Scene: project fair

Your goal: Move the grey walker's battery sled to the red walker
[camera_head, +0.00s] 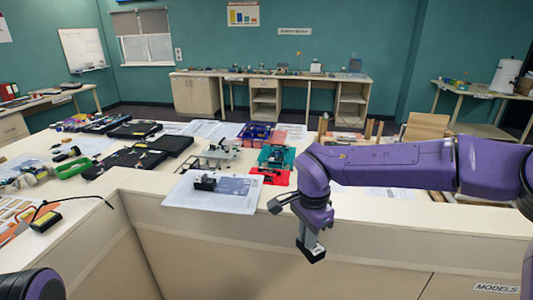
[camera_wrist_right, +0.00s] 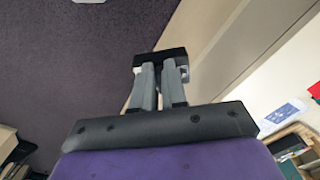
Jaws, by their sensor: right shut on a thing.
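My right gripper (camera_head: 309,240) points down in front of the counter's edge. It is shut on a small black block with pale ends (camera_head: 312,254), which looks like a battery sled. The wrist view shows the block (camera_wrist_right: 160,57) between the fingertips (camera_wrist_right: 160,72), with floor behind it. A pale grey model (camera_head: 220,151), perhaps the grey walker, stands on the counter. A red piece (camera_head: 270,177) lies by a green mat (camera_head: 285,155); I cannot tell whether it belongs to the red walker, and my arm hides part of that area. My left gripper is out of view.
A small black part (camera_head: 205,183) sits on a white printed sheet (camera_head: 236,199) near the counter's front edge. Black cases (camera_head: 134,130) and a green-handled item (camera_head: 73,169) crowd the left side. The counter's front panel (camera_wrist_right: 235,50) is close beside the held block in the wrist view.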

